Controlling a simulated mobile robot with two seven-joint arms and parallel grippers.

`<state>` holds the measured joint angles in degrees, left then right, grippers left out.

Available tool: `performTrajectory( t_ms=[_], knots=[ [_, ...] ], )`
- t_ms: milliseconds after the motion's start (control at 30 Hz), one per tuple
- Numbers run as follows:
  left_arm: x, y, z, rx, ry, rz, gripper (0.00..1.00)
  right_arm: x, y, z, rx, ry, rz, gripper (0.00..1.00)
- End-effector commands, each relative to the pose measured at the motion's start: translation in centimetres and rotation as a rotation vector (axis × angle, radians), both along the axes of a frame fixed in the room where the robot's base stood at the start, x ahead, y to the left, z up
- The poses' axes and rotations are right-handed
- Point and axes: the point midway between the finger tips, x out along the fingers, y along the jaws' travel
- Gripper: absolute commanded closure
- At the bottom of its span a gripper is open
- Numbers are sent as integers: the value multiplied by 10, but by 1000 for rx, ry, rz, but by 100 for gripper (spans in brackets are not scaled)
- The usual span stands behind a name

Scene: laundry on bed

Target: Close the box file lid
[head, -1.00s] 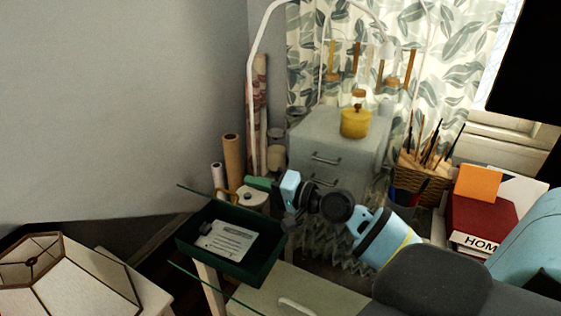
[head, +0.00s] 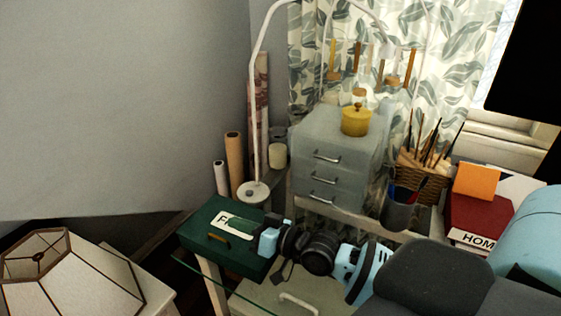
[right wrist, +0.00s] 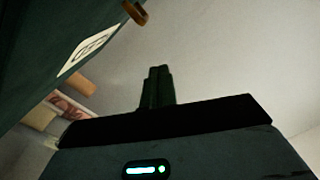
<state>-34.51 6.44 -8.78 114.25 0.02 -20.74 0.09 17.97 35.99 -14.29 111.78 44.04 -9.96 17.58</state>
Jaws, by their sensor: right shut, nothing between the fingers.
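The dark green box file (head: 224,243) sits at the front of the desk. Its lid lies down over the box and looks shut, with a white label (head: 236,222) and a small brass pull. My right gripper (head: 259,241) is at the box's right side, close to or touching it; its fingertips are hard to make out there. In the right wrist view, its fingers (right wrist: 158,86) are together and empty. The box's green face and label (right wrist: 88,49) show at upper left there. My left gripper is not in view.
A white lamp base (head: 254,192) stands just behind the box. A grey drawer unit (head: 330,165) and a pen cup (head: 399,210) stand farther back. A panelled lampshade (head: 65,275) is at lower left. Cardboard rolls (head: 234,160) stand by the wall.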

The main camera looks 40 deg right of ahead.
Motion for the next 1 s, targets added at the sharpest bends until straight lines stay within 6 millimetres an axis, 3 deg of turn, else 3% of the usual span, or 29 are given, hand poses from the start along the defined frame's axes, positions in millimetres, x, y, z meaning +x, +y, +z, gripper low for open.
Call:
performTrajectory(
  t_ms=[1000],
  knots=[
    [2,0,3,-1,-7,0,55,-2,4,-4,-34,-15,2,100]
  ],
)
